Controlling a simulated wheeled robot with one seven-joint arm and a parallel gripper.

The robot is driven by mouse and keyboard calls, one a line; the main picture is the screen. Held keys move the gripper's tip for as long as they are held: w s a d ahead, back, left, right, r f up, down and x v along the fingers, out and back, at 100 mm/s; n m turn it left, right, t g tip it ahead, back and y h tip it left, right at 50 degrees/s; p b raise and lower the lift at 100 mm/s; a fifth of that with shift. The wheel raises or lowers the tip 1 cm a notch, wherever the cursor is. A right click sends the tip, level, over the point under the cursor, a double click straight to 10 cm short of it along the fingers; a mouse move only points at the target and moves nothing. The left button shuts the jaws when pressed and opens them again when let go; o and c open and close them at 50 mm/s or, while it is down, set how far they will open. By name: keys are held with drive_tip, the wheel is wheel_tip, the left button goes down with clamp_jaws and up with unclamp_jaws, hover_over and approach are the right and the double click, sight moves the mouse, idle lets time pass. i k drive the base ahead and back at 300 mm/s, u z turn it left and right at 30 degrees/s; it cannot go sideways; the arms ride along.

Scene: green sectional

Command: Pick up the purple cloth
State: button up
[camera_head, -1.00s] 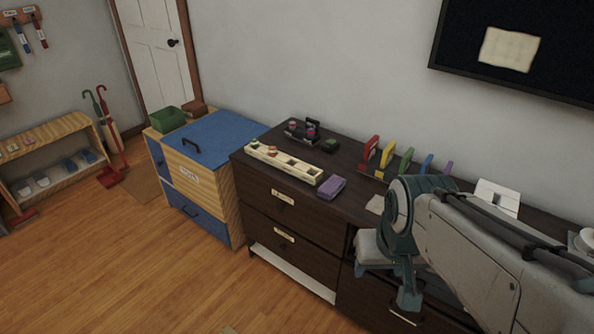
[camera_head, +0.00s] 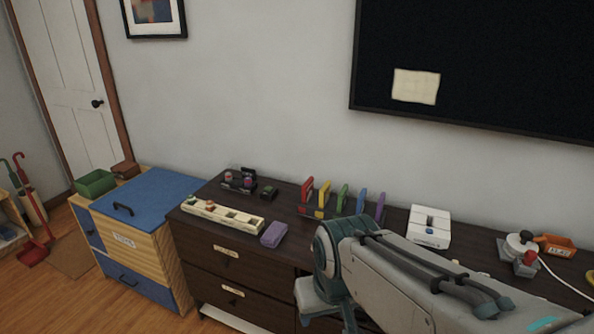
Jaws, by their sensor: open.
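The purple cloth (camera_head: 274,234) is a small folded block. It lies on the dark brown dresser top (camera_head: 286,211) near its front edge, just right of a cream compartment tray (camera_head: 238,222). My arm crosses the lower right of the view, to the right of the cloth. Part of my gripper (camera_head: 345,318) shows at the bottom edge, in front of the dresser and below its top, apart from the cloth. It is open, and its fingertips are largely cut off by the frame.
Colored upright dividers (camera_head: 341,199), a white device (camera_head: 429,227) and a joystick-like item (camera_head: 520,252) stand along the dresser's back and right. A blue-topped cabinet (camera_head: 150,204) adjoins on the left. A dark board (camera_head: 480,70) hangs above. Some dresser top behind the cloth is clear.

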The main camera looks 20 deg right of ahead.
sight(276, 232)
drive_tip(key=z, duration=0.2)
drive_tip(key=k, duration=0.4)
drive_tip(key=u, duration=0.85)
drive_tip(key=i, duration=1.6)
drive_tip(key=z, duration=0.8)
